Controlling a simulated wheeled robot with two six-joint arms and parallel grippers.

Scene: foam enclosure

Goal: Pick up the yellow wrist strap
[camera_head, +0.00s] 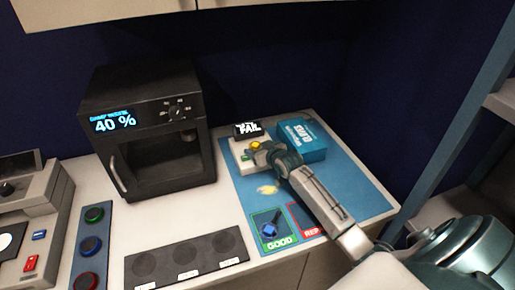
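A small pale-yellow item (267,189), which looks like the yellow wrist strap, lies on the blue mat (345,185), left of my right forearm. My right arm reaches in from the lower right across the mat. My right gripper (262,157) is farther back than the yellow item, over a small pale device (238,150) with a yellow round part (255,145) and a green part. Its fingers are too small and dark to tell whether they are open or shut. My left gripper is out of view.
A blue box (303,140) stands just right of my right gripper, and a black label block (247,129) stands behind the device. A black oven-like cabinet (150,130) stands left. GOOD (270,230) and RED-framed (303,219) squares lie at the front; a blue item sits on GOOD.

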